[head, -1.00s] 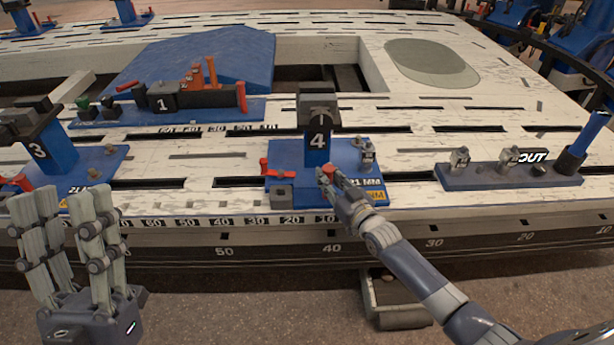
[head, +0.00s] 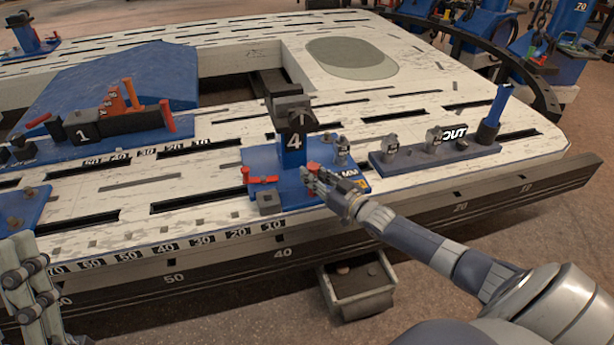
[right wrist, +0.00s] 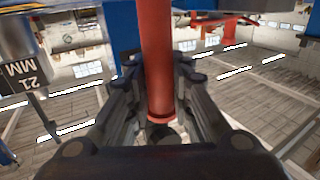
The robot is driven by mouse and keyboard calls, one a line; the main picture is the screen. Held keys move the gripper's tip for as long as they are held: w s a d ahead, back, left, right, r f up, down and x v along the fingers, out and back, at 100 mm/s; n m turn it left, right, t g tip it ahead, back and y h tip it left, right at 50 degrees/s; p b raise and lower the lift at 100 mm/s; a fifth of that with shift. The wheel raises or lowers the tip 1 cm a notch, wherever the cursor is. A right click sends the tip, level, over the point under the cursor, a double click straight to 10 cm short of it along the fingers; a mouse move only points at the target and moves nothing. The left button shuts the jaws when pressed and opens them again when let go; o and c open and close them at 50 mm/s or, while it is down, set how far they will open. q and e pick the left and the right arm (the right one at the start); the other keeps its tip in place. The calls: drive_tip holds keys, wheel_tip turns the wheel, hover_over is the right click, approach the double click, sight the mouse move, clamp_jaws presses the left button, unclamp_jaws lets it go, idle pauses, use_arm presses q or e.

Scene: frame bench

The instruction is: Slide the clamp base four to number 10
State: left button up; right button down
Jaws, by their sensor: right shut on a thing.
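Clamp base four is a blue plate (head: 315,190) with an upright post marked 4 (head: 293,145) and a dark clamp head. It stands on the white slotted bench top. Its left front corner lies between the 20 and 10 labels, with its small grey block just behind the number 10 (head: 273,226). My right gripper (head: 318,182) is shut on a red upright handle at the base's front. The red handle (right wrist: 157,60) stands between the fingers in the right wrist view. My left gripper (head: 30,290) is cut off at the lower left edge, away from the base.
A blue plate with an OUT sign (head: 435,150) stands to the right, a small gap from base four. Clamp base one (head: 100,130) is at the back left. A grey open bin (head: 358,290) hangs under the front edge.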

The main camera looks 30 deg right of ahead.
drive_tip(key=shift+d, duration=0.35)
drive_tip(key=c, duration=1.4)
unclamp_jaws()
drive_tip(key=shift+d, duration=0.1)
drive_tip(key=shift+s, duration=0.1)
drive_tip(key=shift+s+f, duration=0.1)
drive_tip(key=shift+s, duration=0.35)
drive_tip(key=s, duration=0.3)
drive_tip(key=s+d, duration=0.1)
drive_tip(key=s, duration=0.3)
drive_tip(key=s+d, duration=0.1)
drive_tip(key=s, duration=0.3)
drive_tip(key=shift+d, duration=0.1)
